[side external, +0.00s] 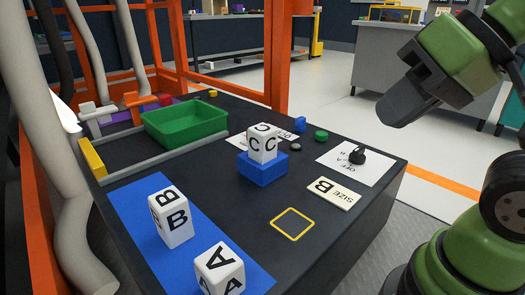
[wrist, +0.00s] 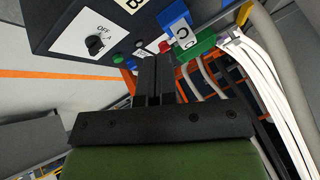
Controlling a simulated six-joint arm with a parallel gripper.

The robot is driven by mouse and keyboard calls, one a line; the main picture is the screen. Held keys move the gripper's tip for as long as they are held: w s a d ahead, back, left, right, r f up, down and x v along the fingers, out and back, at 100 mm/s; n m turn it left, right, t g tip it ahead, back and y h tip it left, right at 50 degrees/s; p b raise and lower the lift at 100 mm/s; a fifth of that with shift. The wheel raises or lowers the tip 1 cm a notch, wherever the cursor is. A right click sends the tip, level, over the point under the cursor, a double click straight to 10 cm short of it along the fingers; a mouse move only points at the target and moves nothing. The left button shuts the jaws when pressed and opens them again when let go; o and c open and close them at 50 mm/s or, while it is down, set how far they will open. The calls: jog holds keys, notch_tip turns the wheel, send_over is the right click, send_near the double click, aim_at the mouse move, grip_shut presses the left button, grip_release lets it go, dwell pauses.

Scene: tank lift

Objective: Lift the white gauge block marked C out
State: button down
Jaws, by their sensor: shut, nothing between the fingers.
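The white gauge block C (side external: 262,144) stands upright on a blue block-shaped stand (side external: 262,172) near the middle of the dark table. Block C also shows in the wrist view (wrist: 184,37), beyond my fingertips. My gripper (side external: 384,112) is in the air to the right of the table, well apart from block C. In the wrist view its two fingers (wrist: 155,60) are together with nothing between them. White block B (side external: 170,218) and white block A (side external: 219,268) stand on a blue mat (side external: 130,207) at the front left.
A green tray (side external: 185,124) sits at the back left. A dial with a black knob (side external: 357,156) is at the table's right side. A "SIZE B" plate (side external: 333,194) and a yellow square outline (side external: 292,224) lie nearer. Orange frame posts (side external: 277,60) rise behind the table.

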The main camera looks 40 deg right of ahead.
jog(key=c, duration=0.6)
grip_release()
jog(key=n+g+h, duration=0.2)
jog(key=n+g, duration=0.2)
jog(key=g, duration=0.3)
send_near(263, 128)
notch_tip(263, 128, down, 2)
jog(key=shift+s+f, duration=0.1)
jog(key=shift+a+f, duration=0.15)
jog(key=shift+f, duration=4.9)
